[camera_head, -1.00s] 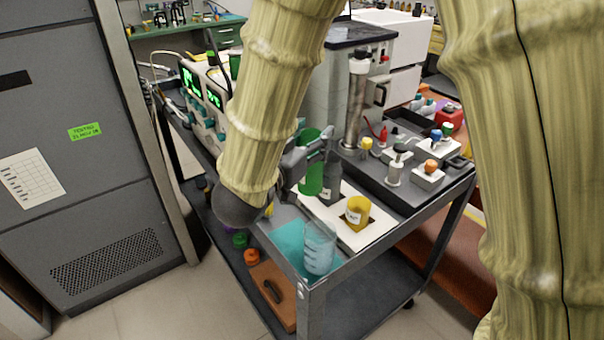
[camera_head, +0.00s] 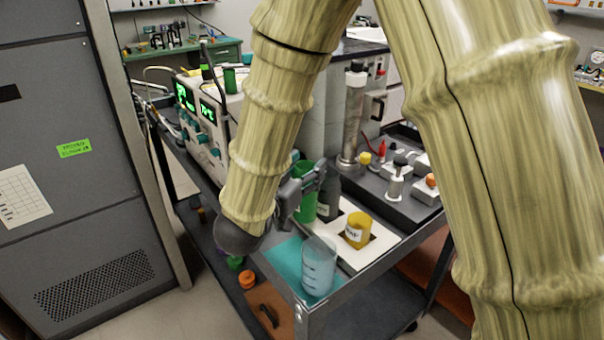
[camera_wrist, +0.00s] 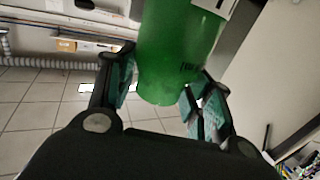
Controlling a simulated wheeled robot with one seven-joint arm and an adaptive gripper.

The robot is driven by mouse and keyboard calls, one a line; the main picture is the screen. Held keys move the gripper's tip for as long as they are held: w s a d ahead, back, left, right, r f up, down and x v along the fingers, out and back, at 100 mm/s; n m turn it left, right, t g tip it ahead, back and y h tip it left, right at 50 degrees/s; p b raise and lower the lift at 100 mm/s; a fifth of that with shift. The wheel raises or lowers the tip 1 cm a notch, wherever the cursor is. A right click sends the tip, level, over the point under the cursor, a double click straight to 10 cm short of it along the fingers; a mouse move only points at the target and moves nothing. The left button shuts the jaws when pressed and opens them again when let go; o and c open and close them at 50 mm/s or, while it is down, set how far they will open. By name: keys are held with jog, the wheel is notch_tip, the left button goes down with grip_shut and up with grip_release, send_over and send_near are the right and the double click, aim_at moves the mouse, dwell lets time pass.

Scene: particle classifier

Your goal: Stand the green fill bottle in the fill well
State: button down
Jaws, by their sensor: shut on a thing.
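The green fill bottle (camera_head: 305,194) is between the fingers of my gripper (camera_head: 310,182), above the cart top. In the wrist view the green bottle (camera_wrist: 178,50) fills the space between the two fingers of my gripper (camera_wrist: 163,92), which is shut on it. A white plate (camera_head: 377,247) with dark square openings lies on the cart. A yellow container (camera_head: 358,230) stands at one opening, and a dark grey bottle (camera_head: 329,197) stands behind it. My arm and gripper partly hide the green bottle. I cannot tell which opening is the fill well.
A clear beaker (camera_head: 319,268) stands on a teal mat (camera_head: 283,258) at the cart's near corner. A dark tray (camera_head: 372,183) with small fixtures lies behind the plate, beside a metal cylinder (camera_head: 352,120). An instrument with green displays (camera_head: 208,113) stands at the left.

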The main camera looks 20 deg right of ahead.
jog(key=w+d+f, duration=0.1)
jog(key=w+f, duration=0.1)
jog(key=w, duration=0.4)
jog(key=w+d+f, duration=0.2)
jog(key=w, duration=0.5)
jog(key=shift+d+f+p, duration=0.2)
jog(key=shift+f+p, duration=0.15)
jog(key=shift+f, duration=0.1)
jog(key=c, duration=0.6)
grip_release()
jog(key=shift+s, duration=0.1)
jog(key=v, duration=1.2)
jog(key=shift+b, duration=0.3)
